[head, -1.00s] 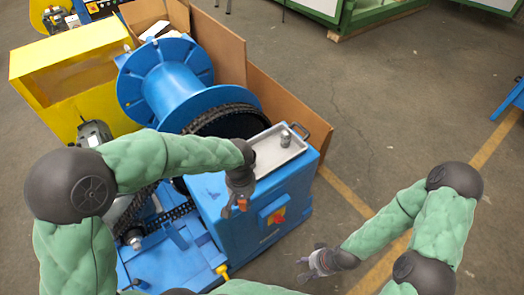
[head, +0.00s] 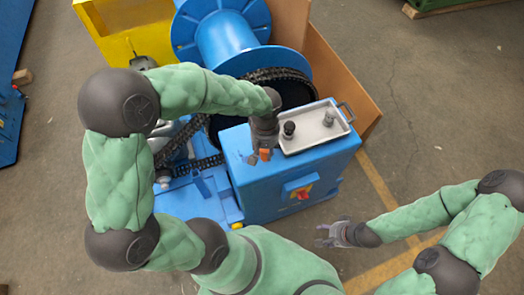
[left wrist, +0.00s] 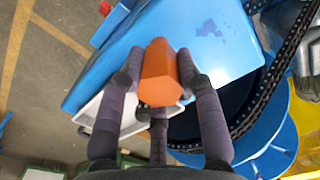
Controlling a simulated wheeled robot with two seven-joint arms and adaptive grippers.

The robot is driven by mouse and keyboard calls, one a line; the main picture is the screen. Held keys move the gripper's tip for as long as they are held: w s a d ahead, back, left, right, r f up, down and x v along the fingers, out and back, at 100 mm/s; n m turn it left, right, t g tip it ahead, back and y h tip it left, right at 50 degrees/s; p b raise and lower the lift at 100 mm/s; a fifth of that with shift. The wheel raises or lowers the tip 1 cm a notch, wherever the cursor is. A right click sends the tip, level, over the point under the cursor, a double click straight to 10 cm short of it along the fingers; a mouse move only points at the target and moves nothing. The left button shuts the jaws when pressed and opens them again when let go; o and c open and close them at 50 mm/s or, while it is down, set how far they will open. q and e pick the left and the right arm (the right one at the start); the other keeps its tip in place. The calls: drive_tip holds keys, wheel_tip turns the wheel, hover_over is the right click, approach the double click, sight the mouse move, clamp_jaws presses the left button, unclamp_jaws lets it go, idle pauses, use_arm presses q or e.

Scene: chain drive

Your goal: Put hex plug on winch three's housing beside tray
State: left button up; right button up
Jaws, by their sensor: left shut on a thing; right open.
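My left gripper (head: 264,150) is shut on the orange hex plug (left wrist: 158,72), with its fingers around the plug's sides. The plug also shows as a small orange piece in the head view (head: 265,155). It is over the blue housing's top (head: 238,155), left of the grey metal tray (head: 318,141). The housing also fills much of the left wrist view (left wrist: 215,25); I cannot tell whether the plug touches it. My right gripper (head: 330,234) is open and empty, low in front of the housing, clear of it.
A black knob-like piece (head: 289,129) and a grey metal piece (head: 328,118) are at the tray. A red switch (head: 302,194) is on the housing's front. Behind stand a blue drum (head: 228,40), a black chain and cardboard. Floor at the right is free.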

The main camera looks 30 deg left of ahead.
use_arm(q)
drive_tip(key=w+a+f, duration=0.1)
drive_tip(key=f, duration=0.2)
drive_tip(key=w+a+f+b, duration=0.1)
drive_tip(key=f, duration=0.1)
drive_tip(key=w+a+f, duration=0.1)
drive_tip(key=f, duration=0.2)
drive_tip(key=shift+f+b, duration=0.3)
drive_tip(key=shift+b, duration=0.05)
drive_tip(key=shift+r, duration=0.1)
drive_tip(key=shift+f, duration=0.2)
drive_tip(key=o, duration=1.1)
drive_tip(key=shift+r, duration=0.15)
